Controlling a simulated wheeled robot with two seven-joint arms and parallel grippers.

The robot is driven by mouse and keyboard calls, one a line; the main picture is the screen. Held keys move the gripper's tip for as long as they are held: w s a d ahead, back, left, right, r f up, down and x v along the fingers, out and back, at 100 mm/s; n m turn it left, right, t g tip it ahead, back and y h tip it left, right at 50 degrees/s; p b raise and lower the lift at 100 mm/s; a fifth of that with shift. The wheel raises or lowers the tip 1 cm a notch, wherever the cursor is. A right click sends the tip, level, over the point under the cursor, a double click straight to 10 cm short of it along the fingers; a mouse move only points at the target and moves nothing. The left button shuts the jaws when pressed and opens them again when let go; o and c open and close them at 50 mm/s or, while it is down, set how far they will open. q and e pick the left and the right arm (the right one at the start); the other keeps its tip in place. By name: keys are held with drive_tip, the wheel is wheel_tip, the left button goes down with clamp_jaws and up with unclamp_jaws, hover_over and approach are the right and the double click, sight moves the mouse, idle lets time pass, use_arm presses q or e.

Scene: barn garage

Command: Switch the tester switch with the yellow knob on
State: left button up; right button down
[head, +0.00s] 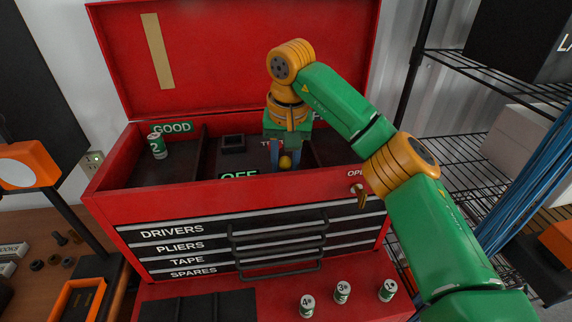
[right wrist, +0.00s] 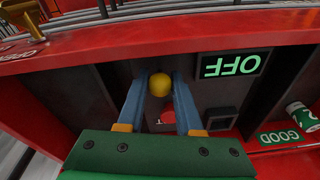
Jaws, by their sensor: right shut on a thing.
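The tester sits in the top compartment of the red toolbox. Its yellow knob (head: 285,162) shows between my right gripper's fingers, and it also shows in the right wrist view (right wrist: 159,84). My right gripper (head: 284,160) reaches down into the compartment, its blue fingers shut on the knob from both sides. The lit green display (right wrist: 232,65) reads OFF; in the head view it is partly cut off by the toolbox's front wall. A red round mark (right wrist: 168,117) lies beside the knob. My left gripper is not in view.
The toolbox (head: 240,197) has its lid (head: 220,60) open behind the arm. A can marked 2 (head: 157,146) stands by a GOOD label (head: 172,127) at left. Several numbered cans stand in front. Wire shelves (head: 500,80) flank my arm at right.

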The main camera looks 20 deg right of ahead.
drive_tip(key=shift+w+g, duration=0.2)
drive_tip(key=shift+g, duration=0.5)
drive_tip(key=c, duration=0.8)
unclamp_jaws()
drive_tip(key=shift+f, duration=0.1)
drive_tip(key=shift+c, duration=0.2)
drive_tip(key=shift+o, duration=1.3)
drive_tip(key=shift+w+d, duration=0.1)
drive_tip(key=shift+w+y, duration=0.15)
drive_tip(key=shift+y, duration=0.15)
